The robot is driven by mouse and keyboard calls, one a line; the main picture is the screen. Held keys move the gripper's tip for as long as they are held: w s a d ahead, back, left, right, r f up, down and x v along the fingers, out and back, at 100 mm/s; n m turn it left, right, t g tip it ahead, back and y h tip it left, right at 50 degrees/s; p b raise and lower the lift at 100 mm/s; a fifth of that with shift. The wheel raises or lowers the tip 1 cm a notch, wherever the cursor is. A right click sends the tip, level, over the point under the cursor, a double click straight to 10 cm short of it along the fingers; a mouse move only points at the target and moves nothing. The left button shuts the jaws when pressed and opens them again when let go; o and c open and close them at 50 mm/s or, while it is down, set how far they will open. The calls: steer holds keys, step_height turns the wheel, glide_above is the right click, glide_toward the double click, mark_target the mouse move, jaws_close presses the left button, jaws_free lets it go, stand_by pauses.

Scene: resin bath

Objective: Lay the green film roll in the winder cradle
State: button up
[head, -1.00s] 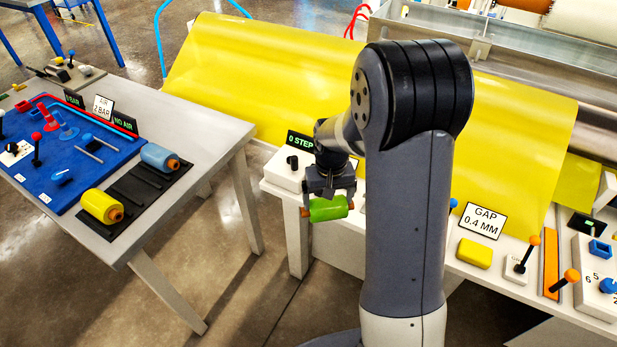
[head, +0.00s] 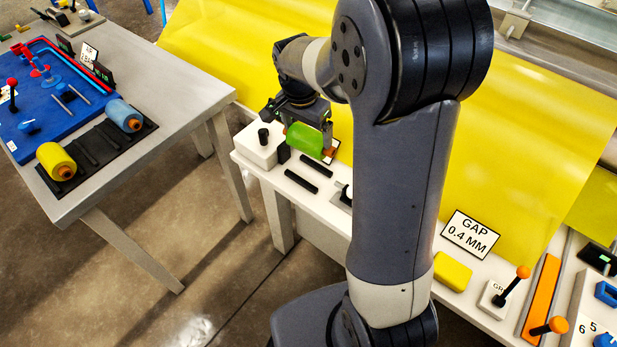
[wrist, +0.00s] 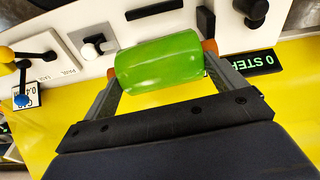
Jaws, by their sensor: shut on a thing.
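The green film roll (head: 304,138), with orange ends, is held crosswise in my gripper (head: 308,148), which is shut on it. It also fills the middle of the wrist view (wrist: 160,62), between the two fingers (wrist: 162,70). The roll is over the white bench, near its left end. The winder cradle seems to be the black bars (head: 301,181) on the bench top, just in front of and below the roll. One bar also shows in the wrist view (wrist: 154,10). The roll appears apart from the bars; its exact height is unclear.
A white box with a black knob (head: 263,138) stands left of the bars. A small black lever (head: 345,192) stands to their right, partly behind my arm. Yellow film (head: 540,120) hangs behind the bench. The left table (head: 150,130) holds yellow and blue rolls.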

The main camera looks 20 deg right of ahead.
steer(key=shift+r+m, duration=0.1)
steer(key=shift+m, duration=0.2)
steer(key=shift+f, duration=0.25)
step_height(320, 180, down, 9)
steer(key=shift+f, duration=0.1)
steer(key=shift+f+b, duration=0.15)
steer(key=shift+b, duration=0.2)
steer(key=shift+f, duration=0.15)
steer(key=o, duration=0.8)
steer(key=shift+f, duration=0.1)
steer(key=shift+o, duration=1.1)
